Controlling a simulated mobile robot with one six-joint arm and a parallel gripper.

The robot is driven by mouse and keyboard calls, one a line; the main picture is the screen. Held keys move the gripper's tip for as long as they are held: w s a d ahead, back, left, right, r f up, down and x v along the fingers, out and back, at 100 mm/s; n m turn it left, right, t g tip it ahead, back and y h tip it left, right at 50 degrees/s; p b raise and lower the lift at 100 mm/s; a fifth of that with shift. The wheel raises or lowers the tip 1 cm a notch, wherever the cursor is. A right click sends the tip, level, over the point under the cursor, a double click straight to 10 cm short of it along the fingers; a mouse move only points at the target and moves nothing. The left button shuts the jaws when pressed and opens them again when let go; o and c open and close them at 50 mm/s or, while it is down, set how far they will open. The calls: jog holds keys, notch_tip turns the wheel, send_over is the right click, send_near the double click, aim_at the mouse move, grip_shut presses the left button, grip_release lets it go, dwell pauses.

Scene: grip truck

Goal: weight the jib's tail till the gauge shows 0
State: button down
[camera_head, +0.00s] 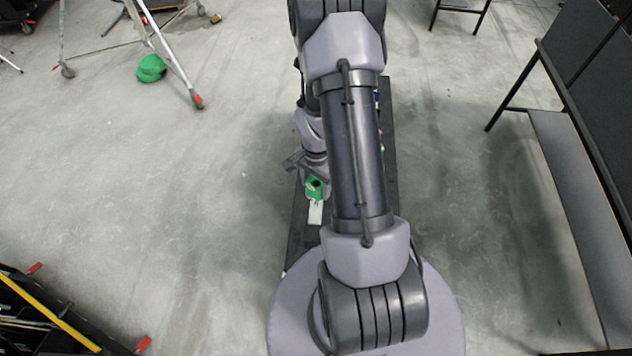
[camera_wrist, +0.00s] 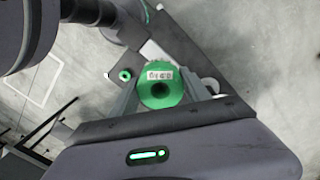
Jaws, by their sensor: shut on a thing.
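A green round weight (camera_wrist: 162,92) with a dark hole and a white label is between my gripper's fingers (camera_wrist: 162,97) in the wrist view. The label's marks are too small to read surely. My gripper is shut on this weight. In the head view the green weight (camera_head: 314,187) shows just left of my arm, at my gripper (camera_head: 313,178). A smaller green ring (camera_wrist: 125,75) lies on a dark surface, left of the held weight. The jib and its gauge cannot be made out; my arm hides much of the dark platform (camera_head: 302,240).
A white patch (camera_head: 315,212) lies on the platform just below the held weight in the head view. A green helmet-like thing (camera_head: 151,69) lies on the floor by a wheeled stand (camera_head: 165,45). A dark bench (camera_head: 570,150) stands at right. Bare floor lies on both sides.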

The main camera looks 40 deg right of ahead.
aim_at(316, 210)
jog(key=shift+s+a+f+b, duration=0.1)
jog(key=shift+f+b, duration=2.3)
jog(key=shift+f, duration=0.05)
jog(key=shift+a+f+b, duration=0.1)
jog(key=shift+f+b, duration=2.3)
jog(key=shift+f, duration=0.05)
jog(key=shift+s+a+f, duration=0.1)
jog(key=shift+s+f, duration=0.05)
jog(key=shift+f, duration=0.05)
jog(key=shift+c, duration=2.1)
grip_release()
jog(key=r, duration=0.5)
jog(key=r+p, duration=0.1)
jog(key=r, duration=1.1)
jog(key=shift+w+d+r, duration=0.25)
jog(key=shift+w+d, duration=0.1)
jog(key=shift+d, duration=0.05)
jog(key=shift+f, duration=0.1)
